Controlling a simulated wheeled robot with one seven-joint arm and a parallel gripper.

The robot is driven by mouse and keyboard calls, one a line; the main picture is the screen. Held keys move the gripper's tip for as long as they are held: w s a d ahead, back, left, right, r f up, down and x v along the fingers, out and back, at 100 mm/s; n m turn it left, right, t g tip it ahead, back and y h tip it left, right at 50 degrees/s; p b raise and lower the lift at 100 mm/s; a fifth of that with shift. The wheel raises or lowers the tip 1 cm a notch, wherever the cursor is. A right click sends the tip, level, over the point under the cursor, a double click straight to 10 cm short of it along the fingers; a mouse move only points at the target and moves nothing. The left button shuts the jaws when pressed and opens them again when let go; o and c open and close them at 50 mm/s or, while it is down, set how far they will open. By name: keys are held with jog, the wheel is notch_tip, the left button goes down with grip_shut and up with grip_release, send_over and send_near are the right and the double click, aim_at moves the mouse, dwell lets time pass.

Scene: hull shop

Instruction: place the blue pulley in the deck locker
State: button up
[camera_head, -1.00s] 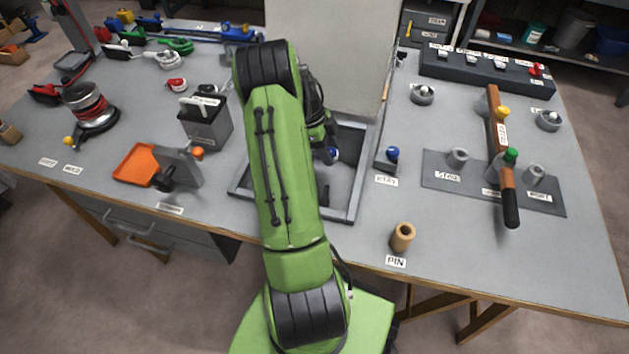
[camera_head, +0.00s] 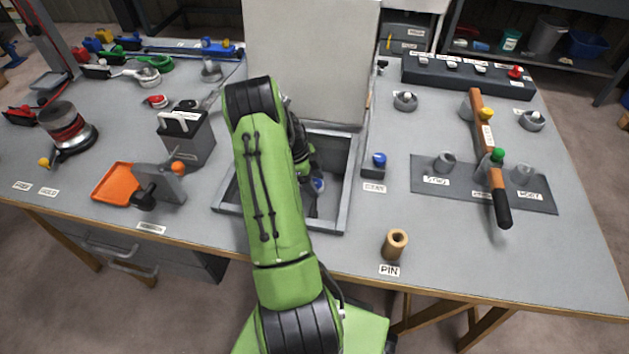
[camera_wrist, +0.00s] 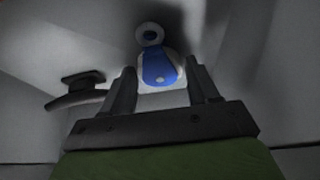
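The blue pulley (camera_head: 318,184), blue with pale cheeks and a round eye, is inside the open deck locker (camera_head: 346,190), a grey box set in the bench. In the wrist view, the pulley (camera_wrist: 158,68) sits between the two dark fingers of my gripper (camera_wrist: 162,85), which appear closed against its sides. My gripper (camera_head: 306,172) reaches down into the locker in the head view, partly hidden by my green arm. The locker's large grey lid (camera_head: 310,60) stands upright behind it. I cannot tell whether the pulley touches the locker floor.
A dark curved fitting (camera_wrist: 80,92) shows left of my fingers. A blue-knobbed block (camera_head: 378,162) stands right of the locker, a grey holder (camera_head: 188,145) and orange tray (camera_head: 122,182) left. A wooden pin (camera_head: 396,244) stands in front.

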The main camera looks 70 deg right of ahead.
jog(key=p+v, duration=0.3)
jog(key=v, duration=0.9)
jog(key=shift+r, duration=0.2)
jog(key=shift+w+a, duration=0.1)
jog(key=w+a+r+n+t+h, duration=0.1)
jog(key=w+a+r+n+t, duration=0.1)
jog(key=w+a+r+n, duration=0.45)
jog(key=w+a+r+n+t+h, duration=0.1)
jog(key=w+a+r+n+t, duration=0.2)
jog(key=a+r+n, duration=0.65)
jog(key=s+a+r+n+t+y, duration=0.1)
jog(key=s+a+r+n+t, duration=0.1)
jog(key=s+a+n, duration=0.3)
jog(key=s+a+r+n+t+y, duration=0.1)
jog(key=s+a+n, duration=0.5)
jog(key=a+n, duration=0.7)
jog(key=a+r+t, duration=0.1)
jog(key=a+t, duration=0.1)
jog(key=a, duration=0.4)
jog(key=shift+a+r+y, duration=0.25)
jog(key=shift+r+y, duration=0.05)
